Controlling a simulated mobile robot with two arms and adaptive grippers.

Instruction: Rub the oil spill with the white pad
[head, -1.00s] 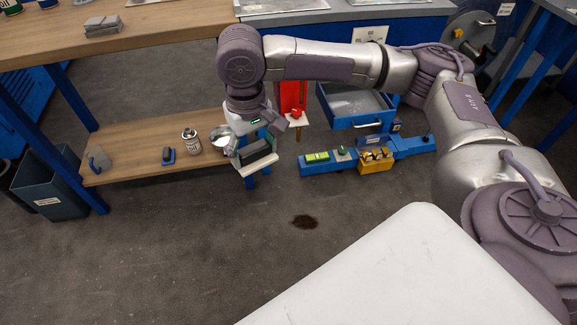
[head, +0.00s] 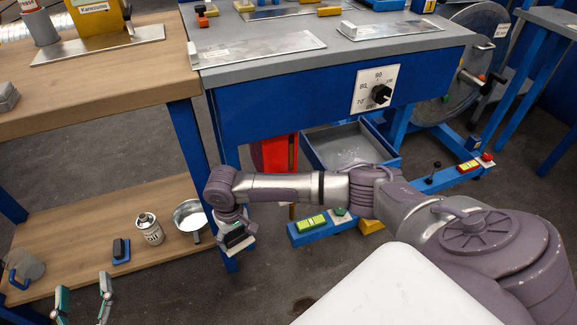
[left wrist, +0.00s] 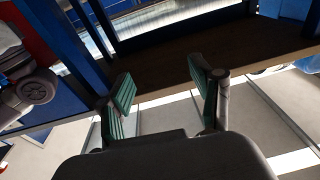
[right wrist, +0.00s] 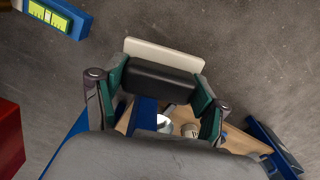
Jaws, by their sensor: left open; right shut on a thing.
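The oil spill (head: 303,304) is a small dark patch on the floor, partly hidden behind the white surface at the bottom of the head view. My right gripper (head: 236,232) is shut on the black handle (right wrist: 155,80) of the white pad (right wrist: 165,52). It holds the pad in the air near the front leg of the workbench, to the left of and beyond the spill. The pad also shows at the gripper's end in the head view (head: 241,247). My left gripper (head: 82,302) is open and empty at the lower left, in front of the low shelf.
The wooden low shelf (head: 80,222) bears a metal can (head: 149,228), a bowl (head: 190,216) and a blue-black brush (head: 121,250). A blue rail with a green-yellow level (head: 311,223) lies beyond the right gripper. An open blue drawer (head: 350,146) juts out behind my right arm.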

